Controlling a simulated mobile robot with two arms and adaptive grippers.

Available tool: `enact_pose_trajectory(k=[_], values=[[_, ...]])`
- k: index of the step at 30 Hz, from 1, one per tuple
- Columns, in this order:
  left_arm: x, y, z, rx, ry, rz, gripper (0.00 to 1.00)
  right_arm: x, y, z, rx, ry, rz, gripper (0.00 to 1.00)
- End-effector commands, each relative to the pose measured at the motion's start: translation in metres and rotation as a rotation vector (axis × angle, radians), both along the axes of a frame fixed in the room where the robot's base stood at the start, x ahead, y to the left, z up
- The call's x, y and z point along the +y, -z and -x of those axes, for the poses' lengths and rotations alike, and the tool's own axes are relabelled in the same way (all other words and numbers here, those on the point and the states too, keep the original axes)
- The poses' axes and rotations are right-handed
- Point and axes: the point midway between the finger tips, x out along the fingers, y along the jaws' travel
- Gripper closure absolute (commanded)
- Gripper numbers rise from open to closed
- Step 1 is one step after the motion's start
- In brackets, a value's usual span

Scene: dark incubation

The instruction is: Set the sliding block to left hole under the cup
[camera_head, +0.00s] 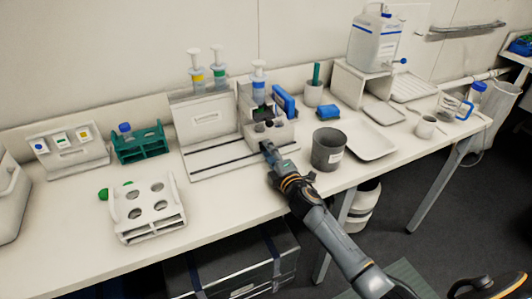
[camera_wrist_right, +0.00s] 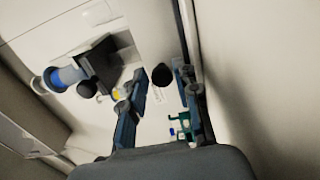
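The sliding block (camera_head: 284,133) is a white piece with dark round holes on its top, at the right end of the white rail base (camera_head: 215,160). My right gripper (camera_head: 266,148) is at the block's front side. In the wrist view its fingers (camera_wrist_right: 162,82) are apart, with a dark round opening and white surface between them. I cannot tell whether they touch the block.
A grey bin (camera_head: 328,150) stands close right of my right gripper, with a white tray (camera_head: 370,140) beyond. A white rack with holes (camera_head: 148,208) and a green rack (camera_head: 140,145) stand to the left. The table front between white rack and bin is clear.

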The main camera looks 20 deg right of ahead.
Motion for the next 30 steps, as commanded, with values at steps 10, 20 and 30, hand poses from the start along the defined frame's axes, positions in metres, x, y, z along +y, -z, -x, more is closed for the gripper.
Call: enact_pose_trajectory(k=[10,20,30], values=[[0.002,0.000,0.001,0.001,0.000,-0.002,0.60,0.002,0.001,0.004,0.000,-0.005,-0.001,0.66],[0.001,0.000,0.000,-0.001,0.000,-0.001,0.60,0.000,0.002,0.064,0.002,-0.005,-0.001,0.66],[0.000,0.000,-0.001,-0.001,0.000,-0.001,0.60,-0.004,0.001,0.115,0.001,-0.002,-0.001,0.66]])
